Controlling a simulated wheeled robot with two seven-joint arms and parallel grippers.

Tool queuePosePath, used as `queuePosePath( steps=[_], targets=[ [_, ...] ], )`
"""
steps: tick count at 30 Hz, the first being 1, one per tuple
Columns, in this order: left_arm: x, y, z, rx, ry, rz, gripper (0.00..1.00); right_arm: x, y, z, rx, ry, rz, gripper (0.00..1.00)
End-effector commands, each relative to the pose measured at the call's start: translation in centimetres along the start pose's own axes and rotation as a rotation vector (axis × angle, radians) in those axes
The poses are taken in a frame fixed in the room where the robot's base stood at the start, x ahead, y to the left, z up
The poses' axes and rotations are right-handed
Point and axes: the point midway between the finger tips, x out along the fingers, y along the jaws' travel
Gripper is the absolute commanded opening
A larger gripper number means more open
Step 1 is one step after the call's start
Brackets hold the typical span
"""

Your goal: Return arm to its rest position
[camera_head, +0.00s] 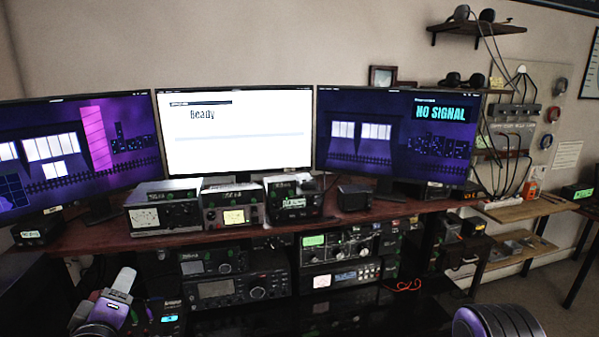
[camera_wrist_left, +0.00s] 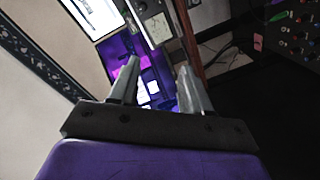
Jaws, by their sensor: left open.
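My left gripper (camera_head: 122,283) is low at the left in the head view, in front of the desk and left of the lower radios. In the left wrist view the two grey fingers of my left gripper (camera_wrist_left: 157,72) stand apart with nothing between them. Past the fingertips are a purple screen and a radio front, both apart from the fingers. The lower radio with a large dial (camera_head: 228,288) and the radio with several knobs (camera_head: 338,245) sit under the desk shelf. My right gripper is not visible; only a rounded dark and purple part of my body shows at the lower right.
Three monitors stand on the wooden desk (camera_head: 80,236); the middle monitor (camera_head: 235,130) reads "Ready" and the right monitor (camera_head: 398,135) reads "NO SIGNAL". A row of radio boxes (camera_head: 163,208) stands before them. A small shelf unit (camera_head: 520,212) is at the right, with open floor beside it.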

Motion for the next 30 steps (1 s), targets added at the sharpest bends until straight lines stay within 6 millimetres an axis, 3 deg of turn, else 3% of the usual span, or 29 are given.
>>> queuePosePath(
  steps=[8,11,17,20,24,30],
  targets=[
    [-0.1,-4.4,4.2,0.091,-0.089,-0.107,0.48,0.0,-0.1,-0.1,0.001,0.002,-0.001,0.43],
    [-0.7,-7.0,6.0,0.140,-0.133,-0.165,0.48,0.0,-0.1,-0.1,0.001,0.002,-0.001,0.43],
    [-3.2,-14.2,10.5,0.270,-0.261,-0.321,0.48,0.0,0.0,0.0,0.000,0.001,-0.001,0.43],
    [-5.8,-18.9,13.2,0.356,-0.356,-0.422,0.48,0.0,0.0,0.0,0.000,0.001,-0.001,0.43],
    [-11.7,-26.1,16.9,0.495,-0.525,-0.579,0.48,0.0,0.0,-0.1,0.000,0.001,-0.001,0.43],
    [-20.6,-33.3,19.7,0.649,-0.745,-0.747,0.48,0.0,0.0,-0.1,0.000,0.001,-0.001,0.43]
  ],
)
